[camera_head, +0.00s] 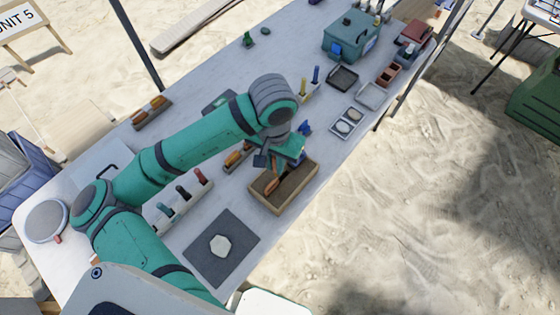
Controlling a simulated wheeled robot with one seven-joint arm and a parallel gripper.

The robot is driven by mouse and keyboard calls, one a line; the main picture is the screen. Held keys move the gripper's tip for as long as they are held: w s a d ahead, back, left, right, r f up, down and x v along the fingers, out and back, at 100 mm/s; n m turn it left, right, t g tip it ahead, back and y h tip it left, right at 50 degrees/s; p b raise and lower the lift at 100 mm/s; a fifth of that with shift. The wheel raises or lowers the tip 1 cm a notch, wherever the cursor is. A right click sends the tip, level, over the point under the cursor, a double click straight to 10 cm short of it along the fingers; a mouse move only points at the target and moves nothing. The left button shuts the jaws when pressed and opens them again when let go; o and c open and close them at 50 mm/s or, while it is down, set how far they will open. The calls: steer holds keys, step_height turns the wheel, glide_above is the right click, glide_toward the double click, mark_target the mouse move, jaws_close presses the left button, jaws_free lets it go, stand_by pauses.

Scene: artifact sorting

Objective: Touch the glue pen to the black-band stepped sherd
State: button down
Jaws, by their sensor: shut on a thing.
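My gripper (283,158) is over the wooden sand box (301,193), at its back part. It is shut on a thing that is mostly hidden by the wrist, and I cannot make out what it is. An orange-brown sherd (271,185) stands or leans in the dark fill of the box, just below my gripper. I cannot see a black band on it, nor tell whether the held thing touches it. Slim coloured tools stand in a rack (184,205) left of the box. A yellow one (303,86) and a blue one (316,73) stand further back.
A dark mat (205,262) with a pale piece (220,245) lies in front of the box. A brown holder (235,160) is left of it. A two-part tray (346,124), a black tray (343,78) and a teal case (350,37) lie behind. The table's right edge is close.

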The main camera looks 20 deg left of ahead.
steer(key=shift+f, duration=2)
steer(key=shift+w+f, duration=0.1)
steer(key=shift+f, duration=0.55)
stand_by(1.7)
steer(key=shift+r, duration=0.1)
steer(key=shift+r, duration=3.9)
steer(key=shift+w, duration=0.1)
